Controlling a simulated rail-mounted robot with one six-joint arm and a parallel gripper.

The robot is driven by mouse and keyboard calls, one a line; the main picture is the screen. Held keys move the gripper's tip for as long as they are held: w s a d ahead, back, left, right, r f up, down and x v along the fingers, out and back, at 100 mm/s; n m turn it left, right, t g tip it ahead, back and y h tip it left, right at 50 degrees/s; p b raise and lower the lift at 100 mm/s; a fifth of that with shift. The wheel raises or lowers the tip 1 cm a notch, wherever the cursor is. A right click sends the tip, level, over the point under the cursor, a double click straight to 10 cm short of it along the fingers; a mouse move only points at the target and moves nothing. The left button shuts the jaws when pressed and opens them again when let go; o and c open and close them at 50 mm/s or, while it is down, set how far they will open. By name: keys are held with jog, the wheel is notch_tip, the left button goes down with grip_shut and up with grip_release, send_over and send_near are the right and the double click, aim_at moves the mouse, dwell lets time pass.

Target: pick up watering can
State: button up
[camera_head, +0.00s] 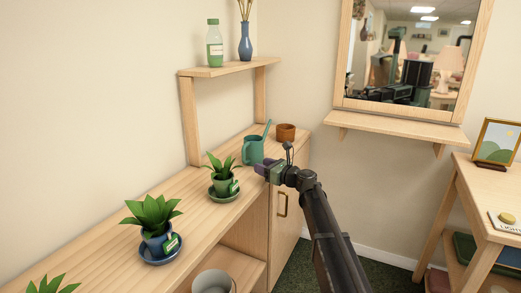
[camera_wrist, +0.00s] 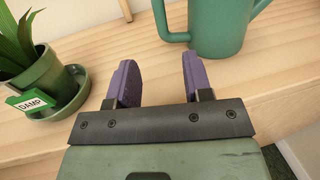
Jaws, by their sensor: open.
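The green watering can (camera_head: 253,149) stands upright on the wooden cabinet top, with its spout rising to the right in the head view. In the wrist view the watering can (camera_wrist: 221,28) is at the top right, cut off by the frame edge, with part of its handle to the left of the body. My gripper (camera_wrist: 155,78) is open and empty, its two purple fingers apart. The right finger is close below the can's base; I cannot tell whether they touch. In the head view my gripper (camera_head: 262,168) is just in front of the can.
A potted plant (camera_wrist: 40,75) with a "DAMP" tag on a green saucer is left of my gripper. A brown pot (camera_head: 286,132) stands behind the can to the right. More potted plants line the cabinet top (camera_head: 195,190). A shelf (camera_head: 230,68) holds a bottle and a vase.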

aim_at(244, 158)
jog(key=x, duration=1)
jog(key=shift+w, duration=0.2)
jog(key=shift+s, duration=0.1)
grip_shut()
